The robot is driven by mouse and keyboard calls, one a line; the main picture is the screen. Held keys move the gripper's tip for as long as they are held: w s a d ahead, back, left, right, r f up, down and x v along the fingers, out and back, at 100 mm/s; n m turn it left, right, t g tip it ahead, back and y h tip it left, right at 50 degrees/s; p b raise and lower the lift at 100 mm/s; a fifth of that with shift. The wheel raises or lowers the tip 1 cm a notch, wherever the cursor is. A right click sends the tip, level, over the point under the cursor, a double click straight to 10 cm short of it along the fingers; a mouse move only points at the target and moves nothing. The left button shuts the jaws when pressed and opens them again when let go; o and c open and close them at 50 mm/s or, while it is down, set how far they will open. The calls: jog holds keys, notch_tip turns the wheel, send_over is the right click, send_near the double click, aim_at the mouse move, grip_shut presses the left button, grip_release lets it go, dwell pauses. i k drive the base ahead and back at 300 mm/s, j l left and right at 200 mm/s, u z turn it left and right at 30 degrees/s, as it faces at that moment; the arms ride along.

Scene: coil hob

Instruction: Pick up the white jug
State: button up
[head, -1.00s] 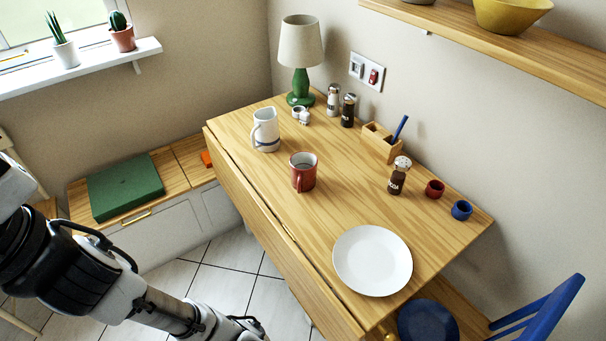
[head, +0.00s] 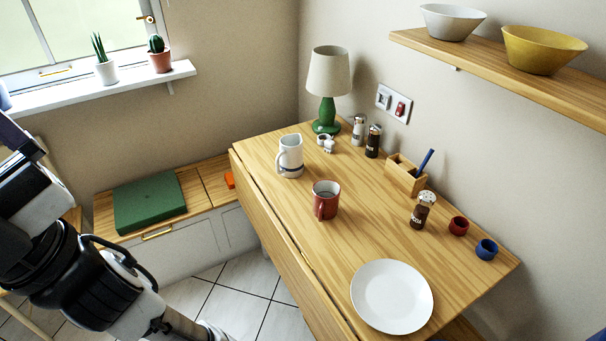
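The white jug (head: 290,157) stands upright on the wooden table (head: 345,235), near its far left edge. It has a dark band near its base, and its handle faces left. A red mug (head: 325,199) stands in front of it, a little to the right, apart from it. My arm comes in at the lower left, well short of the table. My gripper's fingers are outside the picture, so their state does not show. Nothing touches the jug.
A green lamp (head: 327,115) and small white items stand behind the jug. Shakers (head: 373,141), a wooden holder (head: 403,180), a cocoa shaker (head: 421,211) and two small cups line the wall side. A white plate (head: 391,297) lies at the near end. A shelf (head: 500,70) overhangs the right.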

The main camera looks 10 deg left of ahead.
aim_at(289, 162)
jog(key=i+j+z, duration=0.25)
jog(key=j, duration=0.15)
jog(key=i+j+z, duration=0.2)
jog(key=j, duration=0.25)
jog(key=j+z, duration=0.25)
jog(key=j, duration=0.2)
jog(key=i+j+z, duration=0.2)
jog(key=j, duration=0.25)
jog(key=j+z, duration=0.25)
jog(key=j, duration=0.25)
jog(key=k, duration=0.05)
